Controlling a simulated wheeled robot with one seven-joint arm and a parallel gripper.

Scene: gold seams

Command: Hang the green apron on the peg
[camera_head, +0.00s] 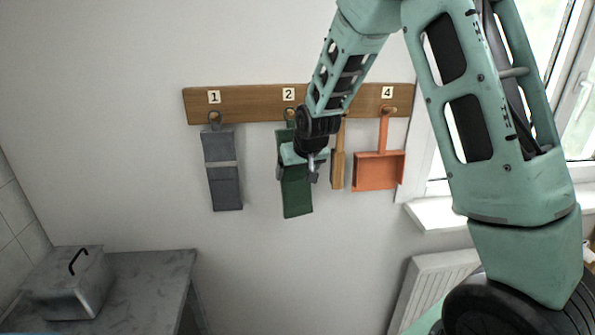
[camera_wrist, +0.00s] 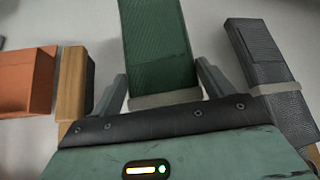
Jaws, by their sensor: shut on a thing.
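The green apron (camera_head: 297,198) hangs folded and slightly tilted in front of the wall below the number 2 label. Its top loop is at the peg (camera_head: 290,113) under that label; whether the loop is around the peg or only in front of it, I cannot tell. My gripper (camera_head: 303,163) is shut on the apron's upper part and hides some of it. In the wrist view the green apron (camera_wrist: 158,45) lies between my two fingers, with a pale band across it near the palm.
A wooden rail (camera_head: 250,103) carries the pegs; my arm hides the number 3 label. A grey folded apron (camera_head: 222,170) hangs at left. A wooden-handled tool (camera_head: 338,172) and an orange dustpan (camera_head: 378,171) hang close at right. A grey table (camera_head: 150,275) stands lower left.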

